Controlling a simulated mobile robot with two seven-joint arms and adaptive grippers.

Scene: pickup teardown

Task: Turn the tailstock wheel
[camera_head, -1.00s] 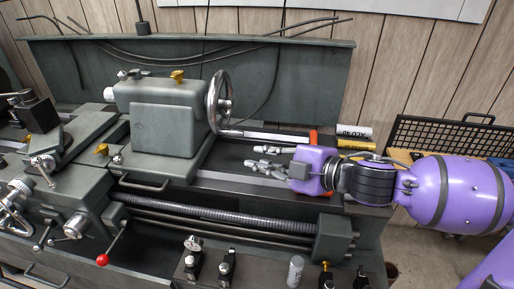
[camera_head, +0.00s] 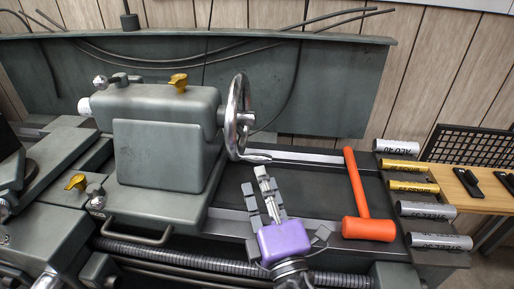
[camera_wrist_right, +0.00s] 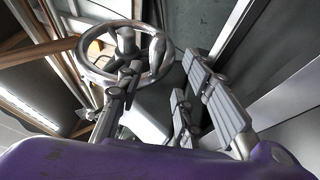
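The tailstock wheel (camera_head: 244,118) is a shiny metal handwheel on the right end of the grey tailstock (camera_head: 158,150). A crank handle (camera_head: 254,156) sticks out low on its rim. My right gripper (camera_head: 261,186) is purple with grey jointed fingers. It is below and slightly right of the wheel, fingers pointing up toward it. In the right wrist view the wheel (camera_wrist_right: 126,42) is beyond the fingertips at upper left. The fingers (camera_wrist_right: 163,82) are spread, with nothing between them, and appear apart from the wheel. My left gripper is not in view.
An orange hammer (camera_head: 368,229) lies on the lathe bed right of my gripper. Several labelled metal rods (camera_head: 433,211) lie at the bed's right end. A grey backboard (camera_head: 320,88) stands behind the wheel.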

